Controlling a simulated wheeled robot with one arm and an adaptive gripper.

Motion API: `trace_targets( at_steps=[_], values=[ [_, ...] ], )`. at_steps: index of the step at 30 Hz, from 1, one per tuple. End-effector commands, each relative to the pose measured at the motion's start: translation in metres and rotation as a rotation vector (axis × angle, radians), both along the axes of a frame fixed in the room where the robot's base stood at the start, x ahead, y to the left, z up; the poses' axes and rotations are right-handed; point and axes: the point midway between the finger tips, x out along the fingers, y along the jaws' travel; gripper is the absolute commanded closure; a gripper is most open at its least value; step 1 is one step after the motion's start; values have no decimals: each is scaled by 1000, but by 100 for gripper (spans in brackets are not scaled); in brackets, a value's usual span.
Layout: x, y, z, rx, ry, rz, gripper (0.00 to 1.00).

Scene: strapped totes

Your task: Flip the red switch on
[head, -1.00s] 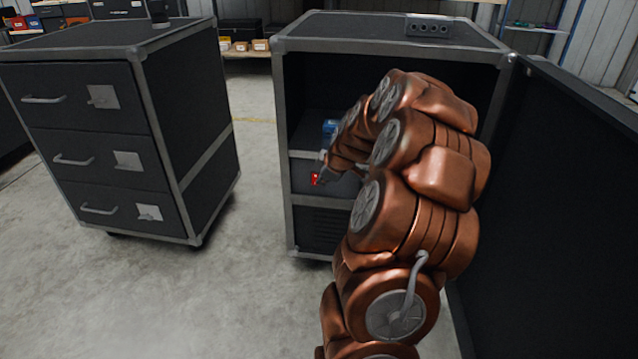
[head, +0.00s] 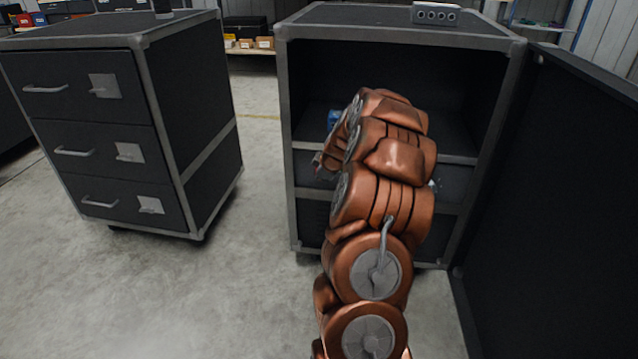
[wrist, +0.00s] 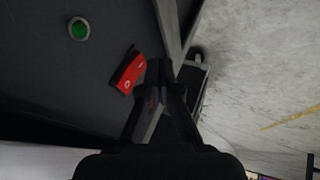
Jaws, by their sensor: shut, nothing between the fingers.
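The red switch (wrist: 127,73) shows in the wrist view on a dark panel, just left of and beyond my fingertips. It is a red rocker with a small white mark. My gripper (wrist: 160,68) is shut and empty, its tips close beside the switch's right end; I cannot tell whether they touch it.
A round green button (wrist: 78,29) sits on the same panel. The open cabinet (head: 284,140) holds a blue object (head: 333,120) on its shelf. Its open door (head: 550,200) stands at right. A drawer cabinet (head: 90,135) stands at left, with clear floor between.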

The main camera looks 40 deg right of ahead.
Motion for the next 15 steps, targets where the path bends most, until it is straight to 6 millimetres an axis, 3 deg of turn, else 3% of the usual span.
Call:
trace_targets(
  at_steps=[15],
  values=[
    [6, -7, -1, 3, 1, 2, 100]
  ],
)
